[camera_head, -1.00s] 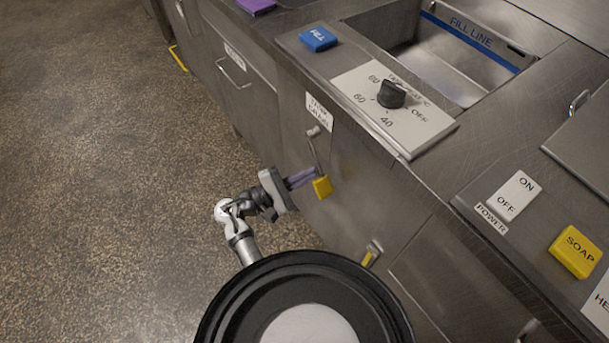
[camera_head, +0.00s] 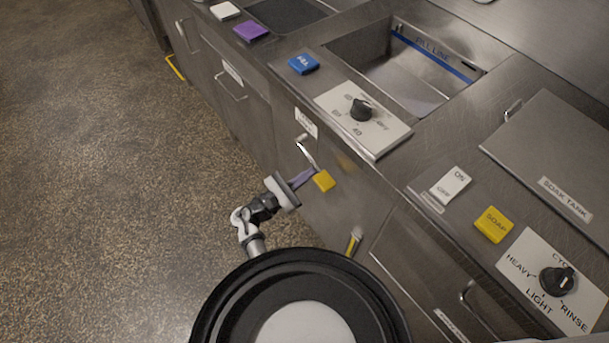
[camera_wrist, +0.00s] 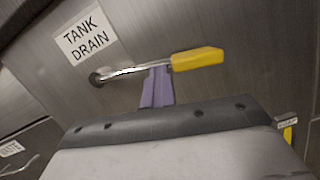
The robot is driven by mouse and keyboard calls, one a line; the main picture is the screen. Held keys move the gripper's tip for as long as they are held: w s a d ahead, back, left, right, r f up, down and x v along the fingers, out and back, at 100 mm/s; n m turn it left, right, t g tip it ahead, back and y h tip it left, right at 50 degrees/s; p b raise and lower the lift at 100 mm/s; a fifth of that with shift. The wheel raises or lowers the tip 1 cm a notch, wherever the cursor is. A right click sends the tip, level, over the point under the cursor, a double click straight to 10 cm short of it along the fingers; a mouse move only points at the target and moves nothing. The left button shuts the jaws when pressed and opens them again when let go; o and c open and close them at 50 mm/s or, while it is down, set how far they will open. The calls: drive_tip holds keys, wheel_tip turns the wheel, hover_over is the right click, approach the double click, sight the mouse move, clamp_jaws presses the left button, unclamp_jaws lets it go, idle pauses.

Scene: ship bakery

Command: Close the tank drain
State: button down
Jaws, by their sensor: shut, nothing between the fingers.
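The tank drain lever is a metal rod (camera_head: 307,156) with a yellow grip (camera_head: 324,181), on the steel cabinet front below the "TANK DRAIN" label (camera_wrist: 86,38). In the wrist view the rod (camera_wrist: 125,72) runs right from its round pivot, nearly level in the picture, to the yellow grip (camera_wrist: 198,59). My gripper (camera_head: 312,171) has purple fingers, shut and empty. In the wrist view its fingertips (camera_wrist: 158,70) are just under the rod, beside the inner end of the yellow grip. They seem to touch the rod, but contact is not certain.
A second yellow-handled lever (camera_head: 353,240) is on the cabinet lower right. A cabinet handle (camera_head: 231,88) sticks out at left. Above are the counter's blue fill button (camera_head: 303,64), temperature knob (camera_head: 362,110) and open basin (camera_head: 408,88). The floor (camera_head: 100,170) at left is clear.

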drive_tip(key=shift+s+d+r+p, duration=0.1)
drive_tip(key=shift+d+r+p, duration=0.1)
drive_tip(key=shift+r+p, duration=0.5)
drive_tip(key=shift+f, duration=0.1)
